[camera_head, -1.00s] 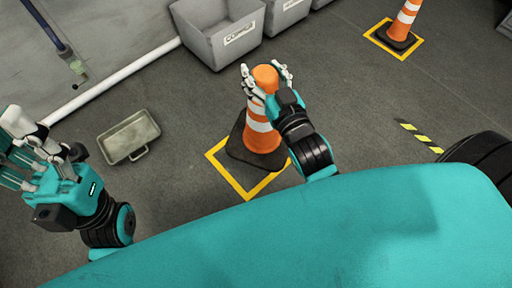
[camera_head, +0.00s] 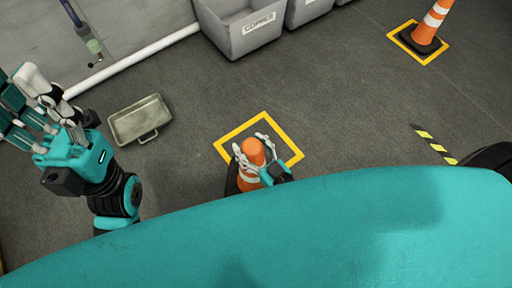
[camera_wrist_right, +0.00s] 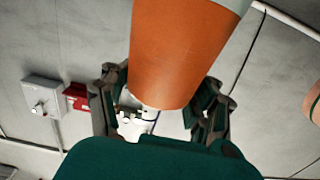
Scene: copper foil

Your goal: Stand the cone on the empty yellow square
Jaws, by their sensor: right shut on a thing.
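An orange cone with white bands (camera_head: 253,152) is in my right gripper (camera_head: 256,158), whose fingers close around its upper part. The cone's black base (camera_head: 232,180) shows only partly, at the near left side of a yellow square outline (camera_head: 240,127). The square's far part is bare floor; its near corner is hidden by the cone and my body. I cannot tell whether the base touches the floor. In the right wrist view, the orange cone (camera_wrist_right: 185,50) fills the space between the fingers. My left gripper (camera_head: 38,110) is open and empty at the left.
Another striped cone (camera_head: 430,25) stands on its own yellow square (camera_head: 405,42) at the upper right. A metal tray (camera_head: 140,118) lies on the floor at left. Grey bins (camera_head: 240,35) stand at the back. A yellow-black floor strip (camera_head: 437,146) is at right. The floor between is clear.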

